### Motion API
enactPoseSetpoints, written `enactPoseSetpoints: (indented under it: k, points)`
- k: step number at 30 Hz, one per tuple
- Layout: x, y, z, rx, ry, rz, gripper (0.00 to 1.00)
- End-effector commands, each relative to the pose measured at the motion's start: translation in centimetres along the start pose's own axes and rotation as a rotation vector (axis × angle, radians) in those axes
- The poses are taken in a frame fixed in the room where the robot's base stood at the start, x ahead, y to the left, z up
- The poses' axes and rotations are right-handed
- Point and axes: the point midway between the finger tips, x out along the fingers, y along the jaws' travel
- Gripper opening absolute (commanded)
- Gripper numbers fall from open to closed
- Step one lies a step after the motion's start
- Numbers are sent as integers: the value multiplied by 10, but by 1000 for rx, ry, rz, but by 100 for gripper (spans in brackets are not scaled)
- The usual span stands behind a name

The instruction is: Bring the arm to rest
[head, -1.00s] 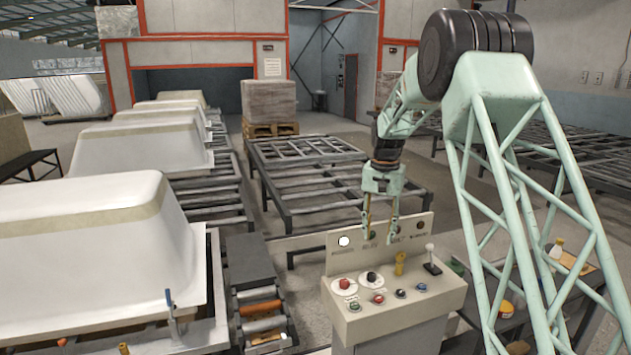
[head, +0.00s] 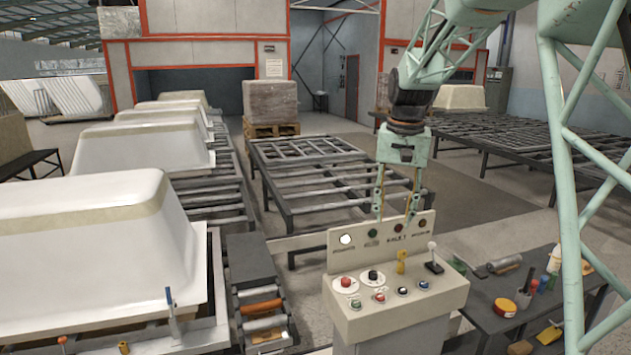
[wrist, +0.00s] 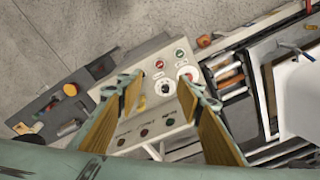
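My gripper (head: 395,218) hangs pointing down above and just behind the back panel of the control console in the head view. Its two fingers are apart with nothing between them. The wrist view also shows the open gripper (wrist: 168,95), with the console below and between the fingers. The control console (head: 385,313) is cream coloured and stands upright, with a red button (head: 345,282), a black knob (head: 373,276), a yellow key-like switch (head: 401,262) and a joystick (head: 433,258).
White bathtub shells (head: 90,235) stand in a row at the left. An empty roller frame (head: 320,175) lies behind the console. A dark workbench (head: 490,300) with tools and an orange tape roll (head: 504,307) is at the right. A wrapped pallet load (head: 270,102) stands farther back.

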Motion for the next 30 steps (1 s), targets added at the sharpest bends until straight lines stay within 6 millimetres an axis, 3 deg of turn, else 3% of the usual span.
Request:
enactPoseSetpoints:
  k: [15,30]
  points:
    - [-56,25,78,-53,41,-12,34]
    - [-92,51,159,-106,78,-20,34]
